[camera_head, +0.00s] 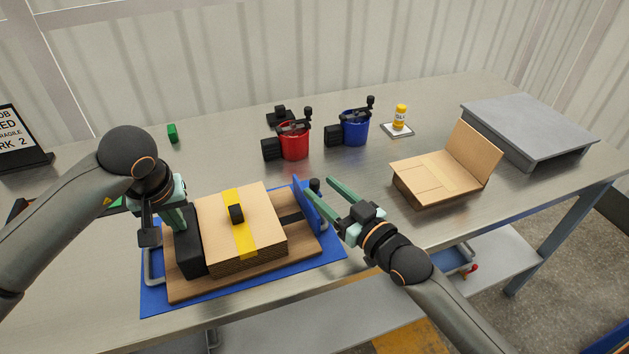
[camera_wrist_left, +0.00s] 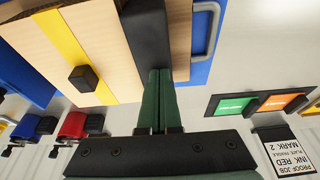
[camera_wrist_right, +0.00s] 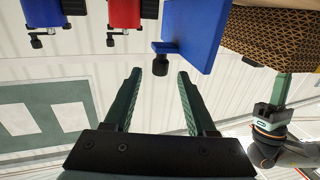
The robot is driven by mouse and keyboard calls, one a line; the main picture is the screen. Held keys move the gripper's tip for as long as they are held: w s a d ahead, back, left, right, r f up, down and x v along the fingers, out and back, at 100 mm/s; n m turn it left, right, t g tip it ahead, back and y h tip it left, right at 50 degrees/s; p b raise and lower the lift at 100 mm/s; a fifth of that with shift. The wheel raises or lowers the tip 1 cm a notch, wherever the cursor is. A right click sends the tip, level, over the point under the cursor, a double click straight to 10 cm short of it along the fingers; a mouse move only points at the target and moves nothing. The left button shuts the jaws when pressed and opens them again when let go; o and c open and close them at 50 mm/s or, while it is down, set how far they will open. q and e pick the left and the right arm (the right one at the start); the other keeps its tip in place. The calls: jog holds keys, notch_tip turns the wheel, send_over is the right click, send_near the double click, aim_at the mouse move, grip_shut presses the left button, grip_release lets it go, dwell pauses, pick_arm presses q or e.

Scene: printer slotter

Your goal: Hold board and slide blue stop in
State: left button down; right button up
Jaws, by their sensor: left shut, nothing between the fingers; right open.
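A wooden board (camera_head: 190,290) lies on a blue mat (camera_head: 160,306), carrying a cardboard stack (camera_head: 215,205) with a yellow band and black knob. A black block (camera_head: 187,241) stands at its left end. The upright blue stop (camera_head: 306,209) stands at the right end, apart from the stack, with a dark knob (camera_wrist_right: 160,64) on its side. My left gripper (camera_wrist_left: 160,72) is shut and empty, its fingertips against or very near the black block. My right gripper (camera_wrist_right: 159,74) is open, with the knob between or just beyond its fingertips; contact cannot be told.
A red pot (camera_head: 294,142) and a blue pot (camera_head: 355,128) stand behind the board. A yellow bottle (camera_head: 400,117), an open cardboard box (camera_head: 432,178) and a grey platform (camera_head: 528,120) are to the right. A sign (camera_head: 20,138) stands at the far left.

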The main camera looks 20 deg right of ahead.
aim_at(317, 185)
jog(key=shift+x, duration=1.85)
grip_shut()
jog(key=shift+a, duration=0.1)
